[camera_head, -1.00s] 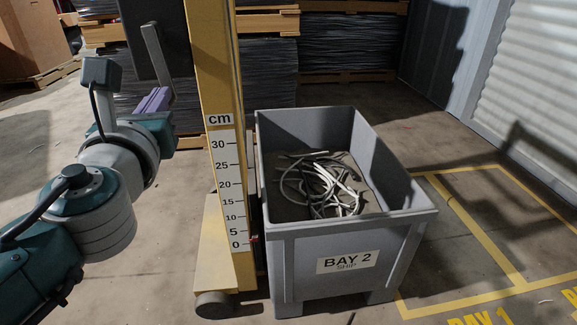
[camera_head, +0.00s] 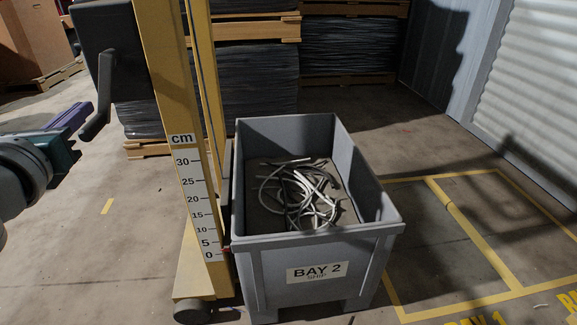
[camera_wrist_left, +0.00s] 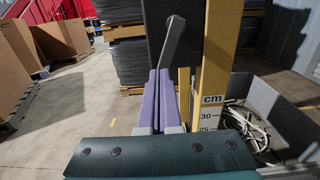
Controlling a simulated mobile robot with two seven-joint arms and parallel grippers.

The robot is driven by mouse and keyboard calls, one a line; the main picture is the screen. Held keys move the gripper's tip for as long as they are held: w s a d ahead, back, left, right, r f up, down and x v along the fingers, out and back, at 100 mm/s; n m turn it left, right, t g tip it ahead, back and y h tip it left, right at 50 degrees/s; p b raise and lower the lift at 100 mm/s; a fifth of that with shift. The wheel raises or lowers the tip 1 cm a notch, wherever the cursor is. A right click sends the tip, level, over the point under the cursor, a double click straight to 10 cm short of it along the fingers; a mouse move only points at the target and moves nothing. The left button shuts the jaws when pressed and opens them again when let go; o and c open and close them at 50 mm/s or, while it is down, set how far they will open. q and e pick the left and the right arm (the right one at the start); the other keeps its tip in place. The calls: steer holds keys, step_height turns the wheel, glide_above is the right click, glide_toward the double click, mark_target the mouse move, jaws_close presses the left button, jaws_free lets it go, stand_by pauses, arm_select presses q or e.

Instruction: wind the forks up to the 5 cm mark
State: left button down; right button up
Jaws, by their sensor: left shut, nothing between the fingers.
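A yellow stacker mast (camera_head: 165,80) stands left of the bin, with a white cm scale (camera_head: 197,205) on its face. A small red pointer (camera_head: 227,250) shows at the scale's edge, between the 0 and 5 marks. The crank (camera_head: 104,85) hangs downward from the dark box on the mast; in the left wrist view its arm (camera_wrist_left: 172,42) is grey. My left gripper (camera_head: 84,110) is shut and empty, its purple fingers pointing at the crank's lower part. In the left wrist view the fingertips (camera_wrist_left: 159,74) are just below the crank; I cannot tell whether they touch. The forks are hidden.
A grey bin (camera_head: 318,240) labelled BAY 2 SHIP holds cable scraps (camera_head: 295,190) and stands right against the mast. Stacked pallets (camera_head: 240,75) stand behind. Yellow floor markings (camera_head: 460,225) lie to the right.

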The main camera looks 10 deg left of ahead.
arm_select(q)
steer(key=w+d+r+p, duration=0.1)
steer(key=d+r+p, duration=0.1)
steer(key=r+p, duration=0.5)
steer(key=d+r+p, duration=0.3)
steer(key=r+p, duration=0.3)
steer(key=r, duration=0.1)
steer(key=w+d+f+b, duration=0.1)
steer(key=d+f+b, duration=0.1)
steer(key=d, duration=0.4)
steer(key=w+d+f+b, duration=0.2)
steer(key=d+b, duration=0.1)
steer(key=d, duration=0.2)
steer(key=shift+d+f, duration=0.2)
steer(key=shift+d, duration=0.2)
steer(key=shift+w, duration=0.1)
steer(key=d+p+v, duration=0.1)
steer(key=p+v, duration=0.1)
steer(key=v, duration=0.6)
steer(key=shift+f, duration=0.2)
